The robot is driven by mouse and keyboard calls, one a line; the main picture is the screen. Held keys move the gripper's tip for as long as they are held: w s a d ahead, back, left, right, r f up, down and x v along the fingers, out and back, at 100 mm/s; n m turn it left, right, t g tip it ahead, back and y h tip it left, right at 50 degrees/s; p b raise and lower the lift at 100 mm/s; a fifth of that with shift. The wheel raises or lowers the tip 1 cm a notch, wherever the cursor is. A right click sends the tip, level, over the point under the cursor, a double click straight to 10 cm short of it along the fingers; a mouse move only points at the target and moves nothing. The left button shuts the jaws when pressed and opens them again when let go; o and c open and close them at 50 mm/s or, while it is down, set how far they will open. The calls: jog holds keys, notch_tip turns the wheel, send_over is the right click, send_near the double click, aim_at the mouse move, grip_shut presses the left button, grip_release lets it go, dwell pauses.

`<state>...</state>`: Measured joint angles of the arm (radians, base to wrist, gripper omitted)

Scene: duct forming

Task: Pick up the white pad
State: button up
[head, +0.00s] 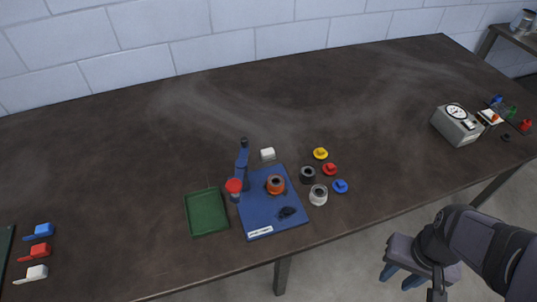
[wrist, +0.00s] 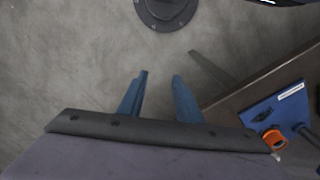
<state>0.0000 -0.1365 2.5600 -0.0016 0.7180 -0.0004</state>
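My gripper (head: 401,278) is beyond the table's front edge, over the floor, at the lower right of the head view. It is far from the white block. In the wrist view my gripper (wrist: 159,76) has its two blue fingers apart, with nothing between them.
The board bears an orange ring (head: 275,184) and a blue upright (head: 242,170). A green tray (head: 207,212) lies to its left. Rings and coloured knobs (head: 330,169) lie to its right. A grey gauge box (head: 457,125) stands far right. The table's back half is clear.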

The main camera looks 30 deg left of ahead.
jog(key=o, duration=0.6)
jog(key=shift+o, duration=0.2)
jog(key=w+a+r+n+t, duration=0.2)
jog(key=w+a+n, duration=0.2)
jog(key=w+a, duration=1.2)
jog(key=w+a+n, duration=0.1)
jog(key=w+a, duration=0.1)
jog(key=a, duration=0.2)
jog(key=w+a+n+y, duration=0.1)
jog(key=w+a, duration=0.2)
jog(key=a, duration=0.1)
jog(key=w+a+f, duration=0.1)
jog(key=w+a, duration=0.1)
jog(key=a, duration=0.2)
jog(key=shift+w+a+n+t+y, duration=0.15)
jog(key=shift+w+n+t+y, duration=0.15)
jog(key=shift+w+n+y, duration=0.1)
jog(key=n+y, duration=0.1)
jog(key=n, duration=0.1)
send_near(268, 153)
jog(key=f, duration=0.1)
jog(key=shift+t, duration=0.3)
jog(key=shift+p+x, duration=1.5)
jog(key=shift+x, duration=2.35)
